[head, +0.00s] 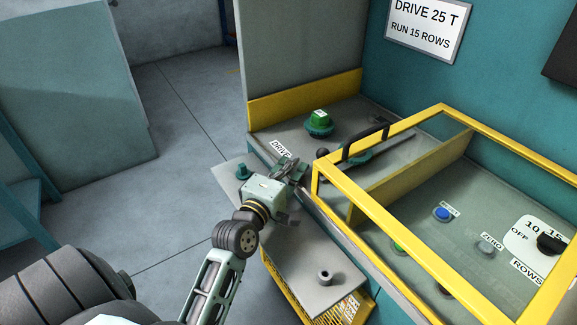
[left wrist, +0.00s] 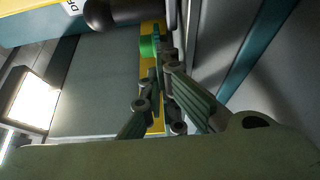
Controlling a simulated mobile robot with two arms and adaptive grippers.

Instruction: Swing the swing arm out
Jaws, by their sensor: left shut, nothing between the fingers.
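No part is legibly labelled as the swing arm, so I cannot tell for sure which it is. One candidate is a grey rod (head: 385,144) with a black ball knob (head: 322,152) beside the "DRIVE" label (head: 281,150). My left gripper (head: 291,168) is shut and empty, just left of and below the ball in the head view, over the bench's front edge. Whether it touches anything is unclear. In the left wrist view its fingers (left wrist: 163,62) are together, with a dark ball (left wrist: 97,13) above left and a green knob (left wrist: 148,47) behind. My right gripper is out of view.
A yellow-framed guard (head: 395,118) with a black handle (head: 365,144) covers the buttons and dial at right. A lower grey plate carries a teal knob (head: 242,171) and a post (head: 325,276). Floor at left is clear.

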